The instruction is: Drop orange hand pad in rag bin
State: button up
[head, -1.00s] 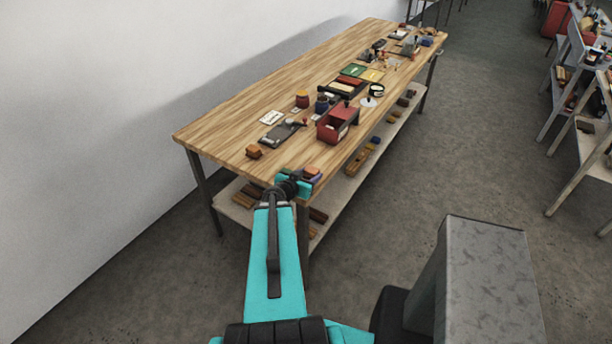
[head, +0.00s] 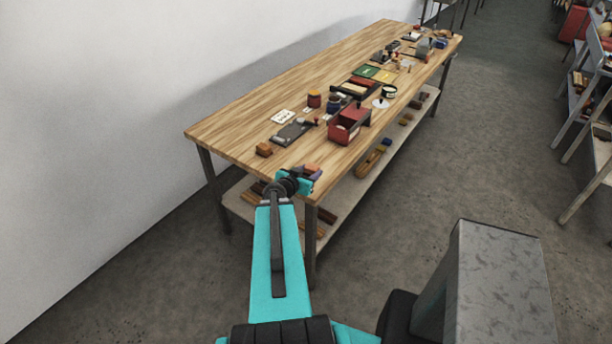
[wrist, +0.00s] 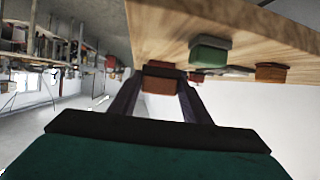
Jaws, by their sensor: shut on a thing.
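My gripper (head: 308,184) is at the near right corner of the wooden bench in the head view. In the wrist view its two dark fingers (wrist: 158,90) are shut on an orange-brown block, which I take for the orange hand pad (wrist: 162,83). An orange patch of the pad (head: 312,168) shows just above the gripper in the head view. The pad appears close to the bench edge; I cannot tell whether it touches the top. A red open box (head: 346,127) stands on the bench beyond the gripper; I cannot tell whether it is the rag bin.
The wooden bench (head: 232,122) carries an orange-brown block (head: 264,149), a dark flat tool (head: 292,132), jars and more items farther back. A lower shelf (head: 240,202) holds brown pieces. Other racks stand at the right. The floor (head: 420,180) between is clear.

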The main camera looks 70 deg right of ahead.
jog(key=w+a+r+n+t+y+b, duration=0.1)
jog(key=w+a+r+n+t+b, duration=0.15)
jog(key=w+a, duration=0.75)
jog(key=w+a+r+n+t+y+b, duration=0.1)
jog(key=w+a+r+n+t+b, duration=0.2)
jog(key=w, duration=1.2)
jog(key=w+a+r+n+t+y+b, duration=0.1)
jog(key=w+a+r+n+t, duration=0.15)
jog(key=w+a+t, duration=0.75)
jog(key=w+a+r+n+y+b, duration=0.1)
jog(key=w+a+r+n+y, duration=0.2)
jog(key=a, duration=0.9)
jog(key=w+a+r+n+y+b, duration=0.2)
jog(key=w+a+r+n+y, duration=0.2)
jog(key=w+a, duration=0.6)
jog(key=w+a+r+n+y+b, duration=0.2)
jog(key=w+a+r, duration=0.4)
jog(key=a, duration=0.9)
jog(key=shift+w+n+y, duration=0.65)
jog(key=shift+n+y, duration=0.05)
jog(key=shift+n, duration=0.5)
jog(key=shift+w+d, duration=0.1)
jog(key=shift+w, duration=0.05)
